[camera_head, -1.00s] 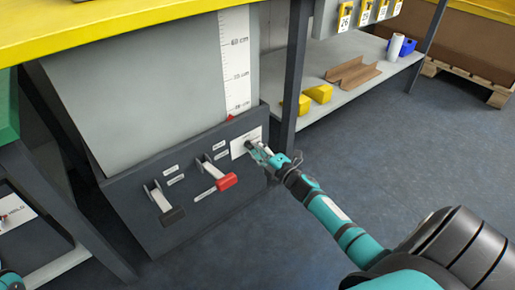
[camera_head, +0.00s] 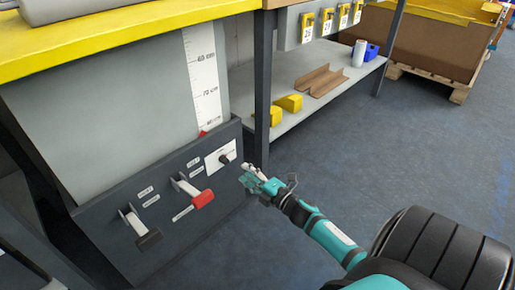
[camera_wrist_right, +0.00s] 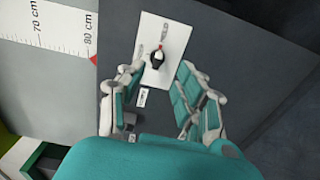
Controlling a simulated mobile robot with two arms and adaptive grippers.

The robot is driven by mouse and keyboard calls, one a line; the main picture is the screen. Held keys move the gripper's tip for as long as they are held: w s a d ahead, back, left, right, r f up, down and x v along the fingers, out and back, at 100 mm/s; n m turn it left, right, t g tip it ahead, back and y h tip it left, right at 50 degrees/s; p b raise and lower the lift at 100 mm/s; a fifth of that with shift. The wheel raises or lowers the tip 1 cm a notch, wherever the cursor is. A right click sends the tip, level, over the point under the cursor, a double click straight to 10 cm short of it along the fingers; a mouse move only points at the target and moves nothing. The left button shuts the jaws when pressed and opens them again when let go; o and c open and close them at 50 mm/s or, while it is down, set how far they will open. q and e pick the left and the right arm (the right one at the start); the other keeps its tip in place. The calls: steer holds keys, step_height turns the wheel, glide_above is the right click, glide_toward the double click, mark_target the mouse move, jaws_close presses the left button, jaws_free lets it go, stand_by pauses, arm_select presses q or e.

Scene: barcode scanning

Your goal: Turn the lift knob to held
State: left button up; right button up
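The lift knob (camera_head: 225,158) is a small dark knob on a white plate (camera_head: 214,160) at the right end of the dark control panel. In the right wrist view the knob (camera_wrist_right: 158,57) sits on its white plate, ahead of the fingers. My right gripper (camera_head: 247,173) is just right of and below the knob in the head view, apart from it. In the wrist view its two fingers (camera_wrist_right: 157,95) are spread with nothing between them. My left gripper is not in view.
The panel also has a red-handled lever (camera_head: 202,199) and a black-handled lever (camera_head: 149,239). A height scale (camera_head: 203,75) with a red pointer stands above. A dark post (camera_head: 264,90) and a shelf (camera_head: 300,112) with yellow blocks are behind the gripper.

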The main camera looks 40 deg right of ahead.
steer(key=shift+s+d, duration=0.15)
steer(key=shift+s, duration=2.15)
